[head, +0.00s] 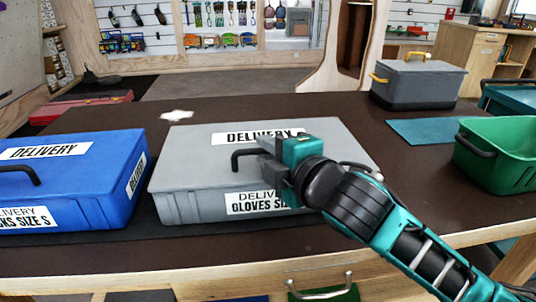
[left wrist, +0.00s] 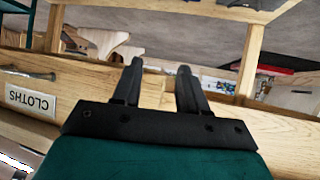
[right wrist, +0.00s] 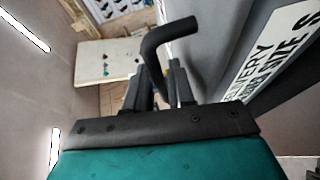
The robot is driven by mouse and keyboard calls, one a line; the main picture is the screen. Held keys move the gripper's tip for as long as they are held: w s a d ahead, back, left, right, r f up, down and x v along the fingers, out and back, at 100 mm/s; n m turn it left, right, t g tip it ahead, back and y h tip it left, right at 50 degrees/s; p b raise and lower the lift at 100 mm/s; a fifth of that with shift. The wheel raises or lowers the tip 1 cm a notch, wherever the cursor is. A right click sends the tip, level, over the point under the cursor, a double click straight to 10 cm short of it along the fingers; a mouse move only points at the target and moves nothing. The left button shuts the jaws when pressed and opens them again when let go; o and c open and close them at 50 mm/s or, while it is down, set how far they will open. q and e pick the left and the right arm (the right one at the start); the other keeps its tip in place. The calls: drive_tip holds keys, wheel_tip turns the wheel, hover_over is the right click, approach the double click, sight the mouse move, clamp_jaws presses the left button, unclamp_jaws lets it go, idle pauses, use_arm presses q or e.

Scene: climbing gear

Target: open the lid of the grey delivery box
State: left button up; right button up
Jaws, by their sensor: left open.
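The grey delivery box (head: 185,172) lies on the dark table mat, its lid (head: 200,138) down. It carries a "DELIVERY" label on top and "DELIVERY GLOVES SIZE S" in front. Its black handle (head: 238,156) shows at the front; the right wrist view shows the handle (right wrist: 160,38) close up. My right gripper (head: 268,150) is at this handle, and the handle runs between its fingers (right wrist: 158,85). Whether they press on it is hidden. My left gripper (left wrist: 160,75) is open and empty, facing a wooden drawer front; it is outside the head view.
A blue delivery box (head: 95,172) stands close on the left. A grey toolbox (head: 415,85) with yellow handles, a teal mat (head: 420,131) and a green crate (head: 500,160) are to the right. The table behind the grey box is mostly clear.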

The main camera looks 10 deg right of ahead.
drive_tip(key=shift+w+a, duration=0.1)
drive_tip(key=shift+w, duration=0.2)
drive_tip(key=shift+c, duration=0.5)
clamp_jaws()
